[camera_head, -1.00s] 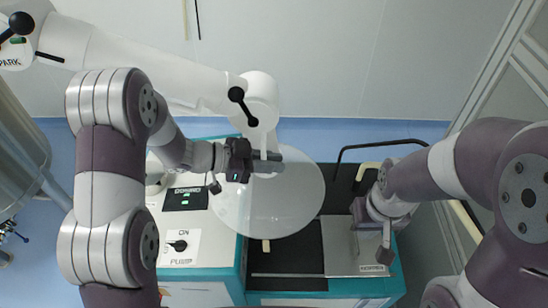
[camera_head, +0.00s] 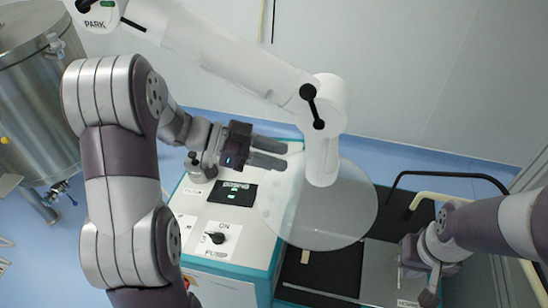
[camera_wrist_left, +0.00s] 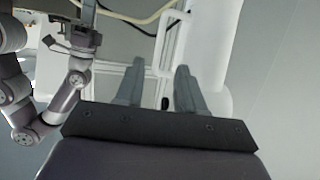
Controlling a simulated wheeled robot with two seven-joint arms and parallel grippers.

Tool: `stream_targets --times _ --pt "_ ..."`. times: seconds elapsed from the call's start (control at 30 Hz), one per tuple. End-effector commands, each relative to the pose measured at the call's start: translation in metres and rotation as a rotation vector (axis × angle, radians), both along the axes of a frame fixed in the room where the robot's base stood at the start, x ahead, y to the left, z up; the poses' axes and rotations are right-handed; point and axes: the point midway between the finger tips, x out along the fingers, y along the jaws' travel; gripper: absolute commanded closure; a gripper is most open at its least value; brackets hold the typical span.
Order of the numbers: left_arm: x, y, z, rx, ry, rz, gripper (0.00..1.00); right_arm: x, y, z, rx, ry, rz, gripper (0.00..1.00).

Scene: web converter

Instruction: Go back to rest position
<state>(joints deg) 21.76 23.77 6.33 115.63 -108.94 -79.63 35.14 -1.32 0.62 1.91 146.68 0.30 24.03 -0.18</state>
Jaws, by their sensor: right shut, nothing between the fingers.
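My left gripper (camera_head: 276,152) is dark grey and empty, with its two fingers apart. It is above the white control panel, just left of the white extraction arm's joint and upper left of the clear round hood. In the left wrist view its open fingers (camera_wrist_left: 157,82) point away, with nothing between them. My right gripper (camera_head: 429,296) is shut and low over the right side of the machine, by the metal plate; whether it touches the plate cannot be told. It shows small in the left wrist view too.
The white extraction arm (camera_head: 235,55) with its clear hood (camera_head: 335,215) hangs close to my left gripper. The control panel (camera_head: 215,225) has a black knob (camera_head: 217,237). A black rail (camera_head: 445,174) stands at right. A steel tank (camera_head: 45,105) stands at far left.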

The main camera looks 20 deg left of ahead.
Motion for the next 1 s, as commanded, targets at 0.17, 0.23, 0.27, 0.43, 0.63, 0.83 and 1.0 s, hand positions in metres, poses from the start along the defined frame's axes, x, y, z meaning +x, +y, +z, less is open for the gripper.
stream_targets --times 0.17,0.23,0.27,0.43,0.63,0.83,1.0 --pt "-0.001 0.003 0.001 0.001 0.001 -0.001 0.62 0.0 0.0 0.0 0.0 0.0 0.0 1.0" --pt "-0.001 0.003 0.001 0.001 0.001 -0.001 0.62 0.0 0.0 0.0 0.0 0.0 0.0 1.0" --pt "-0.001 0.003 0.001 0.001 0.001 -0.001 0.62 0.0 0.0 0.0 0.0 0.0 0.0 1.0" --pt "-0.001 0.002 0.001 0.001 0.0 0.0 0.62 0.0 0.0 0.0 0.0 0.0 0.0 1.0" --pt "0.034 0.021 -0.02 0.138 -0.098 0.163 0.62 0.0 0.0 0.0 0.0 0.0 0.0 1.0" --pt "0.055 0.136 -0.099 0.622 0.122 0.983 0.62 0.0 0.0 -0.018 0.0 0.0 0.0 1.0" --pt "-0.077 0.12 -0.153 0.821 0.728 1.221 0.62 0.0 0.0 -0.041 0.0 0.0 0.0 1.0"
